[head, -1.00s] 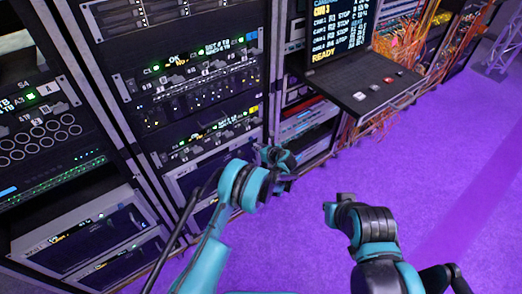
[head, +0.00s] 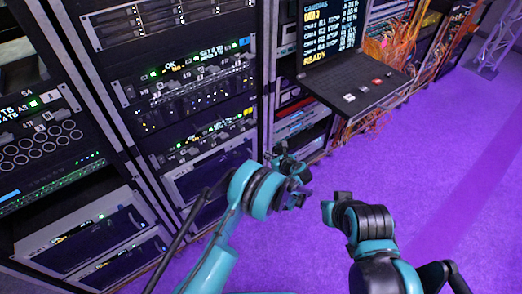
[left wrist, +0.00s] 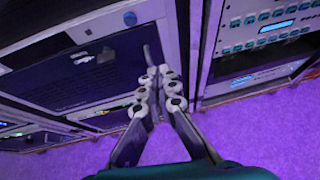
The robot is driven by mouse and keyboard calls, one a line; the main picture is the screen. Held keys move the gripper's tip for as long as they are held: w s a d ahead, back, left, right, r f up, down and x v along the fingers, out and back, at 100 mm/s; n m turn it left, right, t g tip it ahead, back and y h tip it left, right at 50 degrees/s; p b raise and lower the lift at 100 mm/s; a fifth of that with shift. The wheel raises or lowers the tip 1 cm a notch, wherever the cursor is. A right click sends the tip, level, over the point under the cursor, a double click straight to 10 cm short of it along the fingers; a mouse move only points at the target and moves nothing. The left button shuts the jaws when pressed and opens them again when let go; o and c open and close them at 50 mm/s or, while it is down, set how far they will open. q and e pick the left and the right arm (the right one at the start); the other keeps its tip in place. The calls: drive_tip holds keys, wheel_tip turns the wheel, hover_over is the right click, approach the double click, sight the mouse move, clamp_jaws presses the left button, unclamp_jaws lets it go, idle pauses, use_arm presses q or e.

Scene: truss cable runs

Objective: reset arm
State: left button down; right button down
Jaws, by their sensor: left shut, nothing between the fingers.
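My left gripper (head: 290,180) is teal and dark, at the end of the left arm near the middle of the head view. It is in front of the lower part of the racks, above the purple floor. In the left wrist view its two fingers (left wrist: 161,82) meet at the tips, shut with nothing between them. A dark rack panel (left wrist: 75,75) is behind them; I cannot tell the gap. My right arm (head: 368,225) shows at the lower right of the head view, over open floor.
Equipment racks (head: 185,100) fill the left and centre. A pull-out shelf (head: 357,92) with small buttons juts out below a screen (head: 331,30). Orange cables (head: 400,45) hang at the back right. The purple floor (head: 440,185) at right is clear.

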use_arm(q)
drive_tip(key=shift+v, duration=0.9)
drive_tip(key=s+a+r+n+g+h, duration=0.1)
drive_tip(key=s+a+r+n+g, duration=0.1)
drive_tip(key=s+a+r+n, duration=0.6)
drive_tip(key=s+a+r+n+g+h, duration=0.1)
drive_tip(key=a+r+n, duration=0.5)
drive_tip(key=r, duration=0.7)
drive_tip(key=s+a+r+n+h, duration=0.1)
drive_tip(key=s+a+n, duration=0.3)
drive_tip(key=s+n, duration=0.4)
drive_tip(key=s+a+r+n+h, duration=0.2)
drive_tip(key=s+n, duration=0.6)
drive_tip(key=s, duration=1)
drive_tip(key=shift+s+a+h, duration=0.3)
drive_tip(key=shift+a+h, duration=0.2)
drive_tip(key=shift+a, duration=0.65)
